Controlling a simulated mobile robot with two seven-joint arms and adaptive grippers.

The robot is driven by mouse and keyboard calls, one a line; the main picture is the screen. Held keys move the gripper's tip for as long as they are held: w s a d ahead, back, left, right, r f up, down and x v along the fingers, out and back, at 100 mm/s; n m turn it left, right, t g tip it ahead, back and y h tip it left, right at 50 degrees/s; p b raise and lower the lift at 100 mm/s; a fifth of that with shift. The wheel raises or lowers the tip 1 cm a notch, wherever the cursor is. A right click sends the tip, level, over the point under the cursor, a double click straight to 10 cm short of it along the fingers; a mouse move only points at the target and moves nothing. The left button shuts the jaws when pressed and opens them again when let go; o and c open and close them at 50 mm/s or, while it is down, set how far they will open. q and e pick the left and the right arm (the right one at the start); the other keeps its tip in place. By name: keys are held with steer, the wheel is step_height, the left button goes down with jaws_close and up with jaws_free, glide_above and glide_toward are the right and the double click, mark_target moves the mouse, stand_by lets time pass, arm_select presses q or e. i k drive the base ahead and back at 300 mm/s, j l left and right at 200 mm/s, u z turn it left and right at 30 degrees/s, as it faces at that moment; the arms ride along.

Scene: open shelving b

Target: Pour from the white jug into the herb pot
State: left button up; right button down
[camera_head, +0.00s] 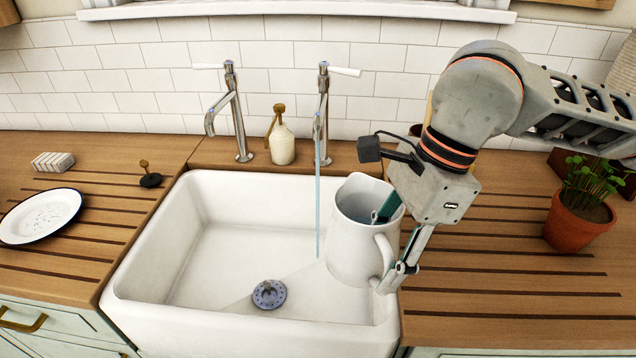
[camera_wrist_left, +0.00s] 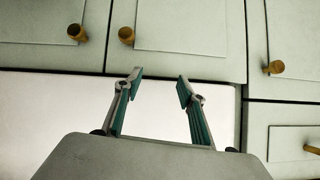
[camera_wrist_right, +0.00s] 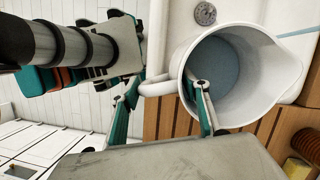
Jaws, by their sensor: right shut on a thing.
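The white jug (camera_head: 352,242) is upright over the right side of the white sink, with bluish water visible inside. My right gripper (camera_head: 394,238) is shut on the jug's wall by the handle, one finger inside the mouth and one outside. In the right wrist view the jug (camera_wrist_right: 265,50) shows its mouth and bluish water. The herb pot (camera_head: 575,222), terracotta with green leaves, stands on the right counter, well apart from the jug. My left gripper (camera_wrist_left: 157,85) is open and empty in front of the sink's white front.
A thin water stream (camera_head: 318,205) falls from the right tap (camera_head: 323,110), just left of the jug. The sink (camera_head: 150,245) has a drain (camera_head: 268,294). A soap bottle (camera_head: 283,146) stands behind. A plate (camera_head: 42,216) and sponge (camera_head: 53,161) lie left. The right counter (camera_head: 500,270) is mostly clear.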

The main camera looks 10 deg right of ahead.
mark_target(576, 217)
steer(key=k, duration=1)
